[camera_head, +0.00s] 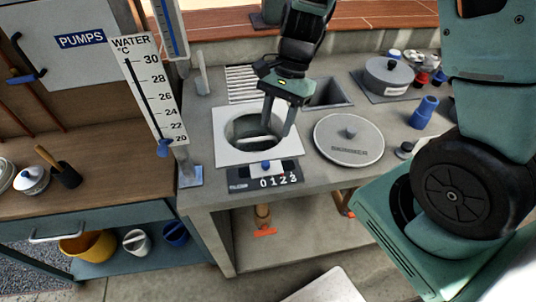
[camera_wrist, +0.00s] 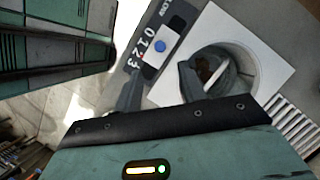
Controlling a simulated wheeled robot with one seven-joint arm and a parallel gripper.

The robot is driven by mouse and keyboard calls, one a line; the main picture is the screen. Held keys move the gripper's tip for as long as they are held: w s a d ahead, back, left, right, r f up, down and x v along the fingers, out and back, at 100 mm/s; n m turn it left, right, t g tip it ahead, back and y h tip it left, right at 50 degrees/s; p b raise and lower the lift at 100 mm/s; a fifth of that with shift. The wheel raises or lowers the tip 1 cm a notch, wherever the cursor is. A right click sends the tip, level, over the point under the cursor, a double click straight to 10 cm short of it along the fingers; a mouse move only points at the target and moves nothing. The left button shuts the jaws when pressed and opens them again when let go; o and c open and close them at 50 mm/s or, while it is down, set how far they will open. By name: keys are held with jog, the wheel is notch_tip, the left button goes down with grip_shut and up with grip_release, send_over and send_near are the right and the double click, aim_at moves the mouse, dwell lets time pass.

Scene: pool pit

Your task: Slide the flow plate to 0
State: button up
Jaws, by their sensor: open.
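The flow plate is a pale slider with a blue knob (camera_head: 266,167) on a dark scale strip (camera_head: 238,185) marked 0 1 2 3, at the front of a white square panel (camera_head: 229,156). In the head view the knob stands close to the 0. In the wrist view the blue knob (camera_wrist: 160,46) lies beside the numbers, nearest the 0 and 1 end. The slider's pointer is too small to read surely. My gripper (camera_head: 278,128) is open and points down above the round basin behind the scale. In the wrist view its fingers (camera_wrist: 159,78) are apart, with nothing between them.
A round grey lid (camera_head: 349,140) lies right of the basin. A blue cup (camera_head: 424,112) and a lidded pot (camera_head: 388,76) stand farther right. A tall water thermometer (camera_head: 150,90) rises at the left. A wooden counter (camera_head: 90,190) is beyond it.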

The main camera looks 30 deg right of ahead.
aim_at(265, 163)
jog(key=x, duration=1)
jog(key=shift+f, duration=0.1)
grip_shut()
jog(key=shift+a, duration=0.15)
